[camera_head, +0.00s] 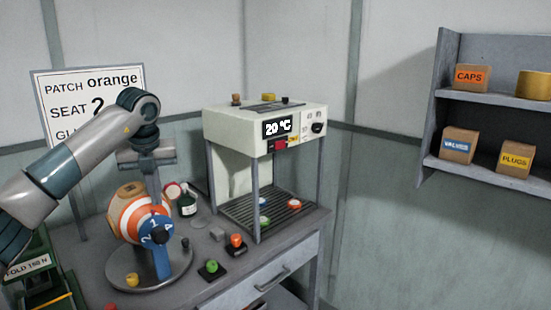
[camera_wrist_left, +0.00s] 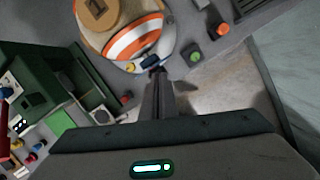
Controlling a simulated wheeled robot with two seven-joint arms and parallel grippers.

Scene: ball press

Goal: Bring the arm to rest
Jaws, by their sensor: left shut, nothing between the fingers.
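My left arm comes in from the left in the head view and bends down at the wrist. Its gripper (camera_head: 153,190) points down beside an orange-and-white striped ball (camera_head: 128,213). In the left wrist view the gripper (camera_wrist_left: 156,75) is shut and empty, its fingers together. The ball (camera_wrist_left: 135,43) lies just beyond the fingertips there. I cannot tell whether they touch it or the blue piece in front of it. The ball has a tan patch on top and rests on a round grey stand (camera_head: 140,283). My right gripper is not in view.
A white press (camera_head: 262,130) reading 20 °C stands on the bench behind the ball. Green (camera_head: 211,268) and orange (camera_head: 236,241) knobs sit in front. A sign (camera_head: 60,95) stands behind my arm. A green machine (camera_head: 45,270) is at left. Wall shelves (camera_head: 490,175) hold boxes at right.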

